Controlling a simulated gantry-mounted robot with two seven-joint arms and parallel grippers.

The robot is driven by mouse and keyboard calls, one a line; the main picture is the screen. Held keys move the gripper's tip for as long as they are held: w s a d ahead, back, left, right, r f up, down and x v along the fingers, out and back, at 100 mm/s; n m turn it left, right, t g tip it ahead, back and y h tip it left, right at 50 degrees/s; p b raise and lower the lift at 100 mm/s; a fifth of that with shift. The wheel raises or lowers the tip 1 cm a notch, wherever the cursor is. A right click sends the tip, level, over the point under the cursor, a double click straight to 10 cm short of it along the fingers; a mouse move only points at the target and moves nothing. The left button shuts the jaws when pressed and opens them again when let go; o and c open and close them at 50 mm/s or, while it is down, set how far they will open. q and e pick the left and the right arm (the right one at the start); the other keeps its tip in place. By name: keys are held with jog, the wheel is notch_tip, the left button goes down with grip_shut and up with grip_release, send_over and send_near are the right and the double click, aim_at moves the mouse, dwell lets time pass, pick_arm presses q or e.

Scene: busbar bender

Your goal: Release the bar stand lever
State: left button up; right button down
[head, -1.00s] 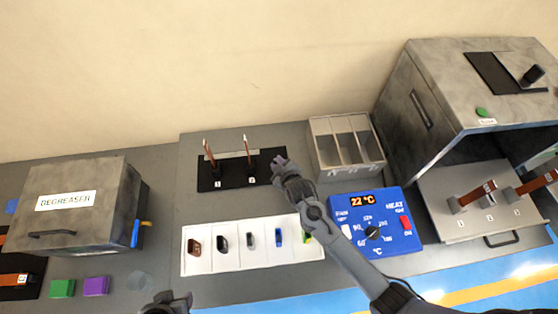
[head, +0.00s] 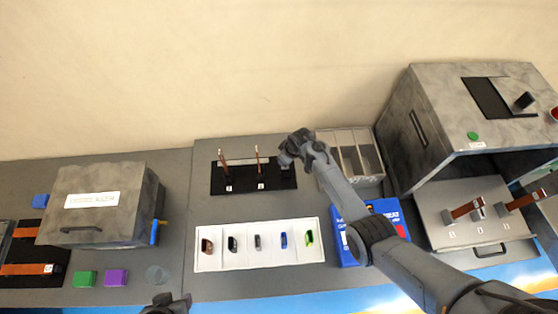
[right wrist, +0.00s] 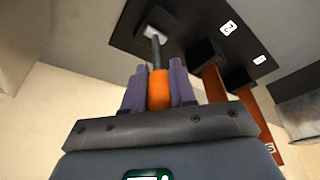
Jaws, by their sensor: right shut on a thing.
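The bar stand is a black plate (head: 283,180) at the back of the bench, with two copper bars (head: 223,166) (head: 258,166) upright in numbered black holders. My right gripper (head: 289,152) is at the stand's back right corner. In the right wrist view the lever has a dark rod and an orange grip (right wrist: 159,92). My right gripper's fingers (right wrist: 159,70) are shut on the orange grip. The arm hides the lever in the head view. My left gripper (head: 166,302) is at the bottom edge, and its fingers are not clear.
A grey compartment bin (head: 352,136) stands just right of my right gripper. A white tray (head: 215,264) of coloured pieces lies in front of the stand. A degreaser box (head: 104,224) is at left.

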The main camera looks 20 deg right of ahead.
pick_arm(q)
jog(key=shift+s+a, duration=0.2)
jog(key=shift+a, duration=0.05)
pick_arm(e)
jog(key=shift+w+f, duration=0.1)
jog(key=shift+w, duration=0.05)
jog(key=c, duration=0.9)
grip_release()
jog(key=shift+w, duration=0.1)
jog(key=shift+c, duration=0.2)
pick_arm(q)
jog(key=shift+w+a, duration=0.1)
jog(key=shift+r, duration=0.1)
pick_arm(e)
jog(key=shift+r, duration=0.65)
pick_arm(q)
jog(key=shift+r+p, duration=0.75)
jog(key=shift+p, duration=0.05)
pick_arm(e)
jog(key=v, duration=0.9)
jog(key=shift+d+r, duration=0.25)
jog(key=shift+r, duration=0.05)
